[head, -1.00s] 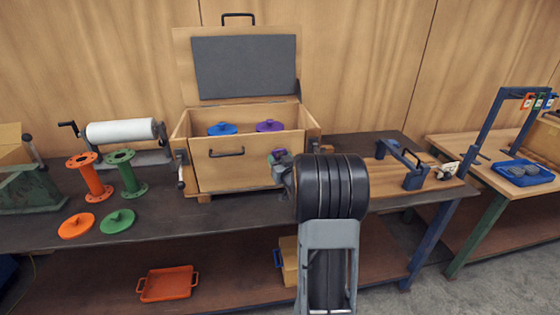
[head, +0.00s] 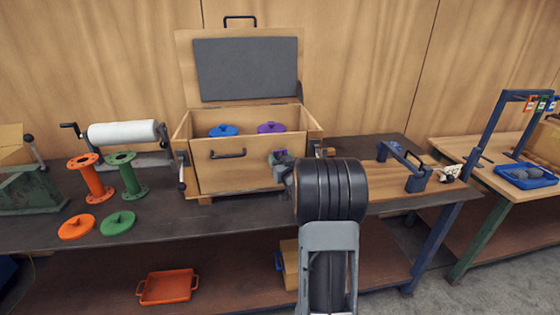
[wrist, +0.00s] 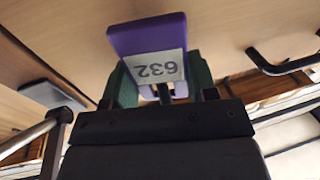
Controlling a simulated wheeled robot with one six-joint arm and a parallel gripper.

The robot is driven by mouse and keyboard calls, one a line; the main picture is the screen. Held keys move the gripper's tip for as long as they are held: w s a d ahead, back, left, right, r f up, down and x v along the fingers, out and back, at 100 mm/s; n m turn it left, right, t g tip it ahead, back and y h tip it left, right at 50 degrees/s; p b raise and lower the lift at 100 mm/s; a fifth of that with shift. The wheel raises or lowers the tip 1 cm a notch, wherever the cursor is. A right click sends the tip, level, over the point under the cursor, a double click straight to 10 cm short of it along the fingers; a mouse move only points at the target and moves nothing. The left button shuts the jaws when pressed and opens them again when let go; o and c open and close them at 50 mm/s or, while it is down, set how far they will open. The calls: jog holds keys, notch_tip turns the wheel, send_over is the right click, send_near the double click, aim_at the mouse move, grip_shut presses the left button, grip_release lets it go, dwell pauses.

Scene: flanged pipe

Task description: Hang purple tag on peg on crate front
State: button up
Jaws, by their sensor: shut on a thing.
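The wooden crate (head: 215,175) stands open on the dark bench, its front facing me. My gripper (wrist: 158,88) is shut on the purple tag (wrist: 146,33), which has a white label reading 632. Green finger pads flank the tag in the wrist view. In the head view my gripper (head: 279,158) is at the right part of the crate front, partly hidden by my own arm. I cannot tell whether the tag touches the crate. The peg is not clearly visible; my gripper and the tag may cover it.
The crate front has a dark handle (head: 228,153), also in the wrist view (wrist: 284,62). A lever (head: 181,172) is on its left side. Orange (head: 91,177) and green (head: 127,175) flanged pipes stand at left.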

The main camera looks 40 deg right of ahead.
jog(key=o, duration=1)
jog(key=shift+f, duration=0.25)
jog(key=f+b, duration=0.1)
jog(key=b, duration=0.1)
jog(key=s+f+b, duration=0.1)
jog(key=shift+a+f+b, duration=0.25)
jog(key=shift+f+b, duration=0.05)
jog(key=shift+b, duration=0.1)
jog(key=shift+s, duration=0.15)
dwell(0.5)
jog(key=v, duration=0.3)
jog(key=a+b+v, duration=0.1)
jog(key=v, duration=0.1)
jog(key=a+v, duration=0.1)
jog(key=v, duration=0.2)
jog(key=shift+r+b, duration=0.25)
jog(key=shift+b, duration=0.05)
dwell(0.6)
